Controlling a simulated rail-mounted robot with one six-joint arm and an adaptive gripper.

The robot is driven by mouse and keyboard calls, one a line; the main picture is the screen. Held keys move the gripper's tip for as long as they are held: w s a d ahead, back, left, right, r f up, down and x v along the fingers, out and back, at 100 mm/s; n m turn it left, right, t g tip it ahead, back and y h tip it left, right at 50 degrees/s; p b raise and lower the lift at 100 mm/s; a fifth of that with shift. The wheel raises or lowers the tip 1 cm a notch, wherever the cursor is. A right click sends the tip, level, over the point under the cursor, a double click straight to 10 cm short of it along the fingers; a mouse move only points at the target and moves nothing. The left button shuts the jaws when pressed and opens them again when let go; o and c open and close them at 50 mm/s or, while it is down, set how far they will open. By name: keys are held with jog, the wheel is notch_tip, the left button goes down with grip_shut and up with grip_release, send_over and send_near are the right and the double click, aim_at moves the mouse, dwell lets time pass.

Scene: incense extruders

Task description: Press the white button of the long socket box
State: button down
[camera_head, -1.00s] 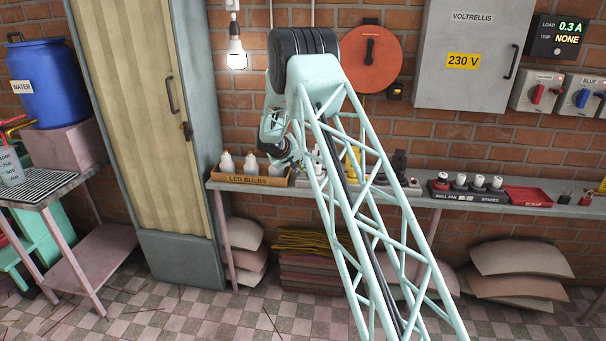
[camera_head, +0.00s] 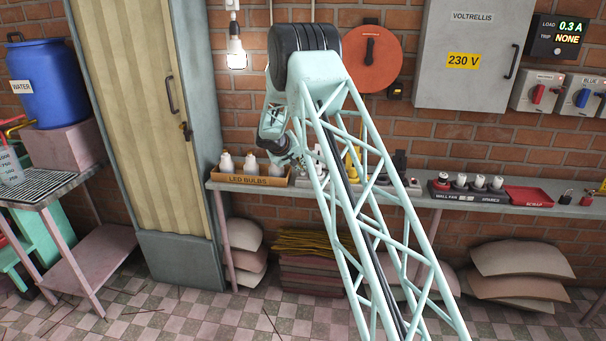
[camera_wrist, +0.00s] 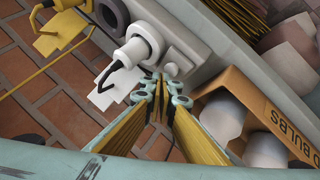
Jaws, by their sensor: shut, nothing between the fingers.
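The long socket box (camera_wrist: 195,40) is pale grey and runs diagonally across the wrist view. It carries a white plug with a black cord (camera_wrist: 138,48) and a dark round socket (camera_wrist: 113,13).
The LED bulbs box (camera_head: 250,178), holding several white bulbs, stands left of the socket box and close beside my fingers in the wrist view (camera_wrist: 235,95). The wall-fan panel (camera_head: 465,190) and red scrap tray (camera_head: 529,196) are further right.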

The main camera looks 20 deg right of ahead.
aim_at(302, 173)
jog(key=shift+r, duration=2.85)
